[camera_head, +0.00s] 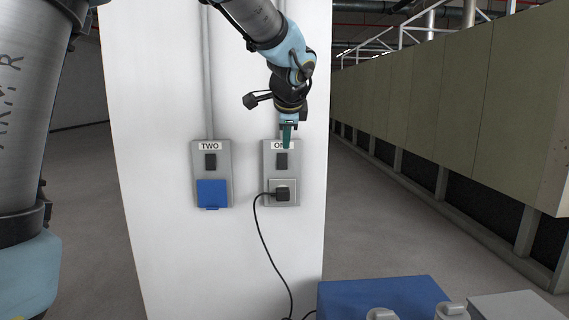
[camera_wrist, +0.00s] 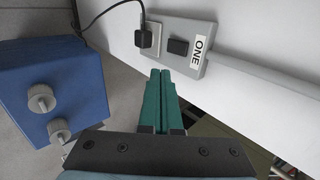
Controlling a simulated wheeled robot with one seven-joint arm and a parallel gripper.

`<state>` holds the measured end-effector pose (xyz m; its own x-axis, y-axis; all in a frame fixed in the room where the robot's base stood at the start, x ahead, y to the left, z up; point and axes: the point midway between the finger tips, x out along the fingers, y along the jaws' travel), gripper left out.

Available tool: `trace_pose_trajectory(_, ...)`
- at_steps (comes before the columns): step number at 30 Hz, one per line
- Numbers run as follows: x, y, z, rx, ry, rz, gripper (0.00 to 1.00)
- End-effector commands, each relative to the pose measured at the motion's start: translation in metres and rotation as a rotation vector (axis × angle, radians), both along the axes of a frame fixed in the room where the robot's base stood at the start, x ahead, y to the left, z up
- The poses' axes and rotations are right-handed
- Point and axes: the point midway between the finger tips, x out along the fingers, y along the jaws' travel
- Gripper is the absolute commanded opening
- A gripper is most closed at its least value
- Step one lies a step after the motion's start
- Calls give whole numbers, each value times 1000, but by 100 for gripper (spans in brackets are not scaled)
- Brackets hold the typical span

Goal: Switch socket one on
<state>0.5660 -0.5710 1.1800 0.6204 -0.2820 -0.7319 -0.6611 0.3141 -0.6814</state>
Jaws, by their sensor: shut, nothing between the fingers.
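Socket one is a grey plate (camera_head: 269,170) on the white pillar, labelled "ONE", with a black switch (camera_head: 282,160) above a plugged-in black plug (camera_head: 282,193). In the wrist view its switch (camera_wrist: 178,47) lies beside the "ONE" label (camera_wrist: 198,53). I cannot tell the switch's on or off position. My gripper (camera_head: 287,143) has green fingers, shut and empty, in front of the label and just above the switch in the head view. In the wrist view the fingertips (camera_wrist: 161,72) point toward the plate's edge near the switch. Contact cannot be told.
Socket two (camera_head: 226,170), with a blue cover (camera_head: 212,193), is to the left on the same pillar. A black cable (camera_head: 265,240) hangs from the plug. A blue box (camera_head: 380,297) with grey knobs stands below right. Beige panels (camera_head: 440,100) line the right.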

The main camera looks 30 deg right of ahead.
Motion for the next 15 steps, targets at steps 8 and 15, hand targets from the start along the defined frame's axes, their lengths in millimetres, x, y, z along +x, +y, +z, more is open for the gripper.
trace_pose_trajectory(8,-7,5,-3,-3,14,-1,0)
trace_pose_trajectory(15,-7,5,-2,-2,13,0,0)
